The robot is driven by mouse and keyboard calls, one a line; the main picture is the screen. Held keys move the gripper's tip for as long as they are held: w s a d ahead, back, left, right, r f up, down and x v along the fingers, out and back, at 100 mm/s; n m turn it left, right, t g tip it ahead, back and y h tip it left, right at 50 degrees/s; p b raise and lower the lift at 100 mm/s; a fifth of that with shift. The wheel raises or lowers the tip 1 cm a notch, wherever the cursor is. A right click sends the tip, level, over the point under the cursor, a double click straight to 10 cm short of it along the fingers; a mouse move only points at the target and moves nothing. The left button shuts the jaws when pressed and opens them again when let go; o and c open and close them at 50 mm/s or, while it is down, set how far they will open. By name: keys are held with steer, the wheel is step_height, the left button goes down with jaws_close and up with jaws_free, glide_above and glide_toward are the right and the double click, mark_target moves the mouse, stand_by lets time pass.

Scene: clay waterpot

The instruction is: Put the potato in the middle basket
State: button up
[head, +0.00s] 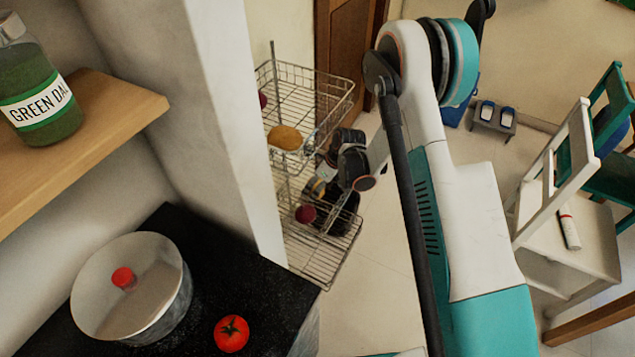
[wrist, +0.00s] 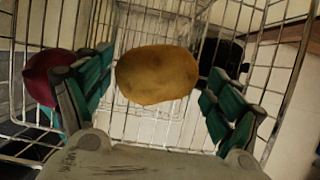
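The potato (head: 285,137) is a yellow-brown oval at the upper part of the wire basket rack (head: 318,92). It also shows in the wrist view (wrist: 158,75), inside wire mesh and between my fingers. My gripper (wrist: 160,70) is open, with its teal fingers on either side of the potato. A gap shows between the potato and each finger. In the head view my dark wrist parts hide some of the rack and the fingertips.
A dark red round vegetable (wrist: 48,77) lies left of the left finger. Another (head: 305,213) sits lower in the rack. A white wall edge (head: 235,110) stands close left of the rack. A black counter holds a pot (head: 140,305) and a tomato (head: 231,333). A white chair (head: 575,235) is right.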

stand_by(0.4)
steer(key=shift+r, duration=0.3)
steer(key=p+v, duration=0.2)
steer(key=v, duration=0.4)
steer(key=shift+r+p, duration=0.3)
steer(key=shift+p, duration=0.05)
steer(key=s+d+p, duration=0.2)
steer(key=s+d, duration=0.4)
steer(key=d, duration=0.2)
steer(key=s+d+r+n+t+h, duration=0.15)
steer(key=r+n, duration=0.25)
steer(key=r, duration=0.4)
steer(key=s+r+n, duration=0.3)
steer(key=r, duration=0.5)
steer(key=s+d+r+n+h, duration=0.15)
steer(key=r+n, duration=0.25)
steer(key=r, duration=0.4)
steer(key=s+r+n+t, duration=0.1)
steer(key=s+r+n, duration=0.4)
steer(key=s+n, duration=0.2)
steer(key=s+r+n+t, duration=0.2)
steer(key=s+r+n, duration=0.4)
steer(key=s, duration=0.5)
steer(key=shift+s+d+r+n+h, duration=0.2)
steer(key=shift+s+d+n+h, duration=0.2)
steer(key=shift+d, duration=0.1)
